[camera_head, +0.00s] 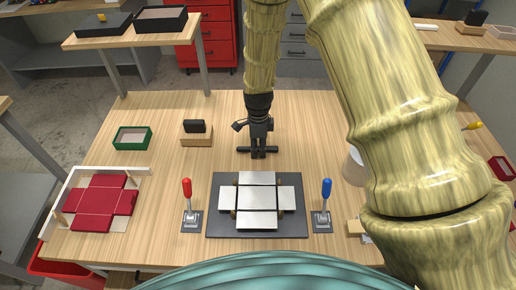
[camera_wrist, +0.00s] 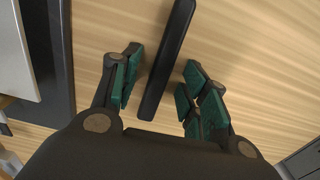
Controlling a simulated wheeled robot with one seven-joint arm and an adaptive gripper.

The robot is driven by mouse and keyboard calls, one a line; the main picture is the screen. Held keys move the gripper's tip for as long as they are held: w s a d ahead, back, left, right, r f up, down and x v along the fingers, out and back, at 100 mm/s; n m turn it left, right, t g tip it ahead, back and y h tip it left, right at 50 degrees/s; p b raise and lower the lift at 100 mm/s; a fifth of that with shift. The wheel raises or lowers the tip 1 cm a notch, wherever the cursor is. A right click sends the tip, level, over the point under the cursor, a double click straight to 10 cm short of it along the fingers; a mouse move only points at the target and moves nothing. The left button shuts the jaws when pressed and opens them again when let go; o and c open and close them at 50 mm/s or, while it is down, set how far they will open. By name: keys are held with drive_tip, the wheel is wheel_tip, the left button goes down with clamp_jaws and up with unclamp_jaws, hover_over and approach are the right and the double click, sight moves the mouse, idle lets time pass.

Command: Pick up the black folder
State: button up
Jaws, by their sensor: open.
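The black folder is a slim dark bar lying on the wooden table, just behind the dark base plate. In the wrist view the folder (camera_wrist: 168,62) runs lengthwise between my two green-padded fingers, with a gap on each side. In the head view its ends show on both sides of my gripper, the right end (camera_head: 273,149) among them; its middle is hidden. My gripper (camera_head: 258,153) points down over it, open and holding nothing. In the wrist view the open fingers (camera_wrist: 158,92) stand either side of the bar. I cannot tell how high they are above the table.
The dark base plate (camera_head: 222,229) with metal plates is in front, between a red-handled lever (camera_head: 187,190) and a blue-handled lever (camera_head: 326,190). A wooden block with a black piece (camera_head: 195,133) and a green tray (camera_head: 119,145) are left.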

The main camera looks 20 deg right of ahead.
sight(258, 148)
clamp_jaws()
drive_tip(key=shift+r, duration=0.1)
drive_tip(key=shift+w+r+b, duration=0.1)
drive_tip(key=shift+r+b, duration=0.3)
drive_tip(key=shift+r, duration=0.35)
wheel_tip(258, 148, up, 8)
drive_tip(key=b, duration=0.2)
drive_tip(key=shift+r, duration=0.25)
drive_tip(key=shift+a, duration=0.1)
